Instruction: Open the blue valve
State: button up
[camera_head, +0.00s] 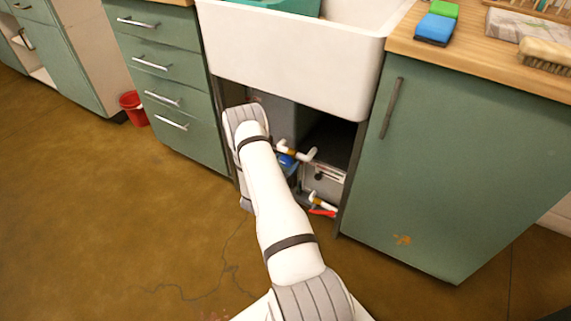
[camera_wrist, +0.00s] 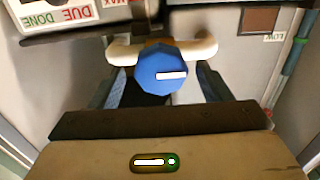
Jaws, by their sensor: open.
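The blue valve (camera_wrist: 162,72) is a faceted round knob with a white bar mark, set before a white pipe (camera_wrist: 121,49) in the wrist view. The valve's blue (camera_head: 286,160) also shows small under the sink in the head view, beside my arm. My gripper (camera_wrist: 165,84) is open, with one finger on each side of the valve in the wrist view. I cannot tell whether the fingers touch it or how deep they reach. In the head view my gripper is mostly hidden behind my arm.
The open bay under the white sink (camera_head: 290,65) is narrow, between drawers (camera_head: 165,75) and a green cabinet door (camera_head: 455,170). A red valve handle (camera_head: 322,212) sits lower in the bay. A red bucket (camera_head: 133,108) stands left. The floor at left is clear.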

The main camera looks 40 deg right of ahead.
jog(key=shift+w+d, duration=0.3)
jog(key=shift+d, duration=0.35)
jog(key=c, duration=0.9)
jog(key=shift+s+m+b, duration=0.1)
jog(key=shift+m+b, duration=0.2)
jog(key=shift+m, duration=0.2)
jog(key=shift+c, duration=0.2)
jog(key=o, duration=0.9)
jog(key=shift+o, duration=0.2)
jog(key=p+v, duration=0.2)
jog(key=v, duration=0.5)
jog(key=shift+a, duration=0.35)
